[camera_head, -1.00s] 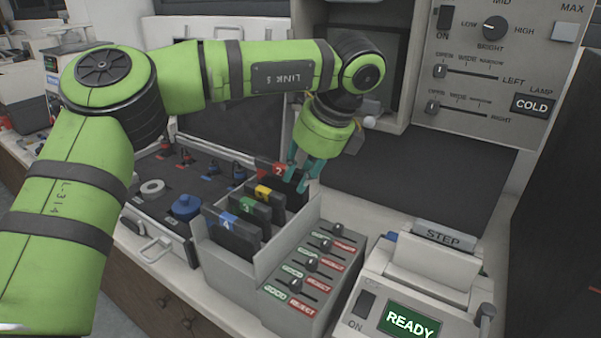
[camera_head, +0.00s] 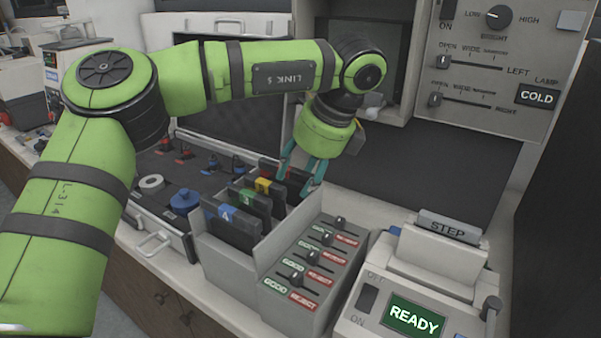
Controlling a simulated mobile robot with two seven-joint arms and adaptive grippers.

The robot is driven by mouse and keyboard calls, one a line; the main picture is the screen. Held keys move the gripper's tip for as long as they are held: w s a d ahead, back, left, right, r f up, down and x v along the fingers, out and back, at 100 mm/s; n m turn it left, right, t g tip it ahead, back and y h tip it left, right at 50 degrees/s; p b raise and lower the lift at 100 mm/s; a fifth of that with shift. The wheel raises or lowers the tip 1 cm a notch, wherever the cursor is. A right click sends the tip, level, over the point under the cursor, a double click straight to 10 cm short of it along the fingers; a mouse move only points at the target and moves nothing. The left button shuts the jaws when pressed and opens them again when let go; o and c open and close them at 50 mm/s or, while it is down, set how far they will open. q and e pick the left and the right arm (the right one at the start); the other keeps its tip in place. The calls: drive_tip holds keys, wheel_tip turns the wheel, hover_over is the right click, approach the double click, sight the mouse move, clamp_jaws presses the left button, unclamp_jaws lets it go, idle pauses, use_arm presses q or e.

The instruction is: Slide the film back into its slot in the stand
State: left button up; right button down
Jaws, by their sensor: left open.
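The film stand (camera_head: 226,262) is a pale open box left of the slider panel. Films with blue (camera_head: 228,232), green (camera_head: 252,206) and yellow (camera_head: 266,190) tags stand upright in it, one behind another. The red-tagged film (camera_head: 270,166) is rearmost, standing low in the back of the stand; its lower part is hidden by the other films. My left gripper (camera_head: 297,176) is open, its teal fingers spread just above and around the right part of the red-tagged film. I cannot tell whether they touch it. My right gripper is not in view.
A panel with GOOD/REJECT sliders (camera_head: 310,262) stands directly right of the stand. The READY machine (camera_head: 414,318) is further right. The lamp cabinet (camera_head: 490,70) rises behind.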

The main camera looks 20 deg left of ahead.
use_arm(q)
drive_tip(key=v, duration=1.2)
